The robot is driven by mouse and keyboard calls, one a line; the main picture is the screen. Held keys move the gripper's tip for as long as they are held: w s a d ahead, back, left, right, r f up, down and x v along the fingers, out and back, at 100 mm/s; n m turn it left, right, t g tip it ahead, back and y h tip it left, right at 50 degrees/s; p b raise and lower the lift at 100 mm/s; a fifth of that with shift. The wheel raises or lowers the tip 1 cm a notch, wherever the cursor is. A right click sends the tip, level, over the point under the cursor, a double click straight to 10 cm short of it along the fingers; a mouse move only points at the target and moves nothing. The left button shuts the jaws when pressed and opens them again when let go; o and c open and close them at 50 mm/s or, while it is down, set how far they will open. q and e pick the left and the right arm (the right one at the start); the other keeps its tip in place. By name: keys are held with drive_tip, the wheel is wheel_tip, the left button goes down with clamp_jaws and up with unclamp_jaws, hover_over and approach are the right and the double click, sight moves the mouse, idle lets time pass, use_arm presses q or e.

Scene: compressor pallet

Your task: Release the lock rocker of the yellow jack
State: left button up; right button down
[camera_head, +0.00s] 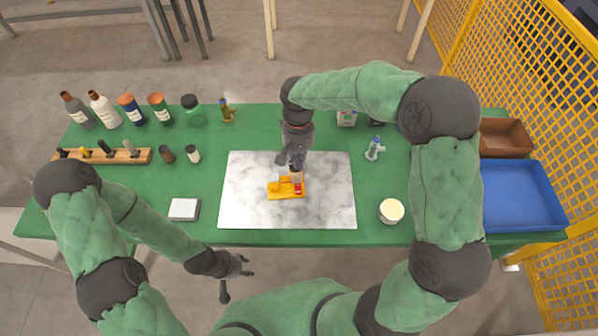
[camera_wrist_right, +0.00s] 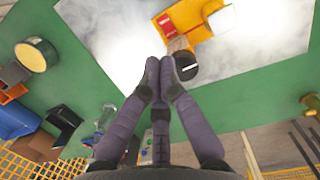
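The yellow jack (camera_head: 285,190) lies on the marble-look board (camera_head: 245,205); the right wrist view also shows it (camera_wrist_right: 200,22). A red part (camera_head: 298,188), possibly the lock rocker, is at its right end and also shows in the right wrist view (camera_wrist_right: 167,23). A dark round piece (camera_wrist_right: 184,66) sits beside the jack near my fingertips. My right gripper (camera_head: 297,163) points down just behind the jack's right end, fingers together with nothing seen between them. Contact with the jack cannot be told. My left gripper (camera_head: 238,280) is open and empty off the table's front edge.
Several bottles (camera_head: 103,110) and a wooden rack (camera_head: 125,156) stand at the left. A white box (camera_head: 184,209) lies left of the board. A round tub (camera_head: 391,211), blue bin (camera_head: 520,195) and brown bin (camera_head: 505,137) are at the right.

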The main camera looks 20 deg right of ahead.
sight(300, 194)
drive_tip(key=f+b, duration=0.1)
drive_tip(key=f, duration=0.3)
drive_tip(key=s+f+b, duration=0.1)
drive_tip(key=f, duration=0.3)
drive_tip(key=f+b, duration=0.1)
drive_tip(key=f, duration=0.4)
drive_tip(key=shift+s+a, duration=0.15)
drive_tip(key=shift+s, duration=0.2)
drive_tip(key=shift+r, duration=0.1)
drive_tip(key=shift+s+f+t+b, duration=0.2)
drive_tip(key=shift+f+t+b, duration=0.25)
drive_tip(key=shift+b, duration=0.6)
drive_tip(key=shift+r, duration=0.1)
drive_tip(key=shift+w, duration=0.1)
drive_tip(key=shift+w+r+p, duration=0.35)
drive_tip(key=shift+w+p, duration=0.1)
drive_tip(key=shift+w, duration=0.25)
drive_tip(key=shift+r, duration=0.1)
